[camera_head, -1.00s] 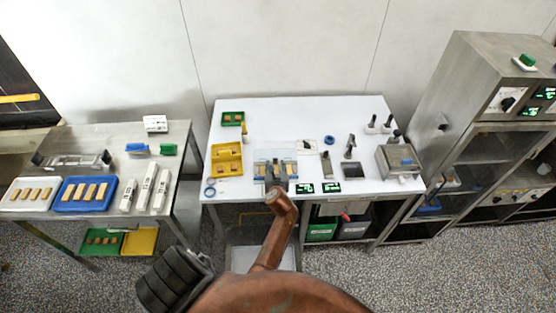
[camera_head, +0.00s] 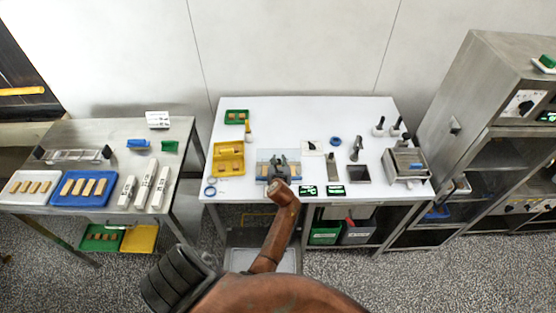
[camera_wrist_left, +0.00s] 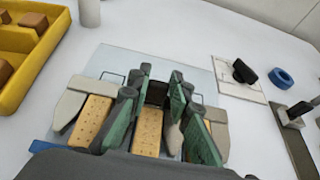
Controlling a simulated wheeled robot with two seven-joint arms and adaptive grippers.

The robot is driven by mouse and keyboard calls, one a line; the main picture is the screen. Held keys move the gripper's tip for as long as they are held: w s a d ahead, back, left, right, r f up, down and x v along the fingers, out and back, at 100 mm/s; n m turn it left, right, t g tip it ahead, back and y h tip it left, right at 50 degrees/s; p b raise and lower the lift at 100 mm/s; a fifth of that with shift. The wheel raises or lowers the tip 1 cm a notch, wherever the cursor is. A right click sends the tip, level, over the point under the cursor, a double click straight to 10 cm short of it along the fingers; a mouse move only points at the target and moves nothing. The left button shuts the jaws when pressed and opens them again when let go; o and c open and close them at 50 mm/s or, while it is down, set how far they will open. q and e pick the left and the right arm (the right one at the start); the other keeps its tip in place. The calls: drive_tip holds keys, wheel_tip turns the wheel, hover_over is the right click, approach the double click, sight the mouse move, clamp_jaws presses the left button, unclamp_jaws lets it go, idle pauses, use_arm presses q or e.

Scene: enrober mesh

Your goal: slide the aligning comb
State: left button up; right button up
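The aligning comb (camera_wrist_left: 73,101) shows in the left wrist view as pale tapered teeth beside and between tan biscuits (camera_wrist_left: 91,122), with a dark upright block (camera_wrist_left: 156,93) in the middle. My left gripper (camera_wrist_left: 160,78) has its green-padded fingers on both sides of that block and looks closed on it; the exact contact is hard to see. In the head view, my left gripper (camera_head: 280,163) is over the clear plate (camera_head: 264,156) at the table's front, and it hides most of the comb. My right gripper is not in view.
A yellow tray (camera_head: 217,168) with brown pieces stands left of the plate. A white card with a black knob (camera_wrist_left: 240,82), a blue ring (camera_wrist_left: 281,77) and metal tools are to the right. The white table (camera_head: 300,115) is clear behind the plate.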

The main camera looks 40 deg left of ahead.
use_arm(q)
clamp_jaws()
drive_tip(key=shift+s, duration=0.1)
drive_tip(key=shift+w+a+r, duration=0.1)
drive_tip(key=shift+w+a, duration=0.2)
drive_tip(key=shift+w, duration=0.1)
drive_tip(key=w+a, duration=0.3)
drive_tip(key=w, duration=0.1)
drive_tip(key=shift+w+a+p, duration=0.2)
drive_tip(key=shift+a+p, duration=0.15)
drive_tip(key=shift+w+a, duration=0.35)
drive_tip(key=o, duration=0.5)
unclamp_jaws()
drive_tip(key=shift+w+a, duration=0.1)
drive_tip(key=shift+a, duration=0.05)
